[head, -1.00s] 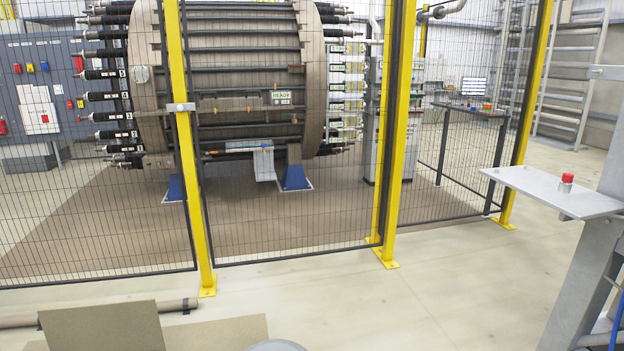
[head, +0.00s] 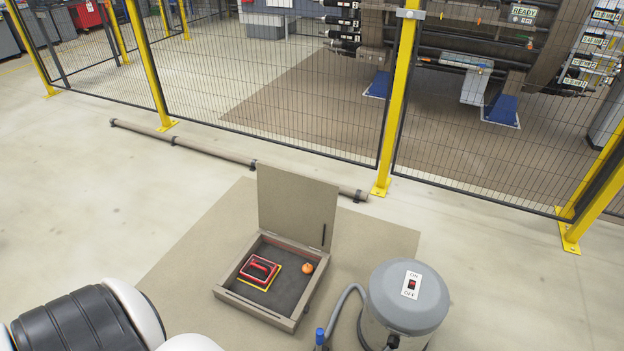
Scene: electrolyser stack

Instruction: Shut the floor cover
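The floor cover (head: 296,208) is a flat brown-grey panel. It stands open and upright at the back edge of a shallow square floor box (head: 292,322). A dark stay shows at its right side. Inside the box lie a red-framed item with a handle (head: 262,268), a yellow-edged piece (head: 262,287) under it and a small orange ball-like object (head: 307,267). Neither gripper is in view. A black and white rounded part at the lower left may be mine.
A grey drum-shaped vacuum (head: 408,298) with an ON/OFF switch and a hose (head: 338,303) stands right of the box. A pipe (head: 215,154) runs along the floor behind, before the yellow-posted mesh fence (head: 398,100). Floor at left is clear.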

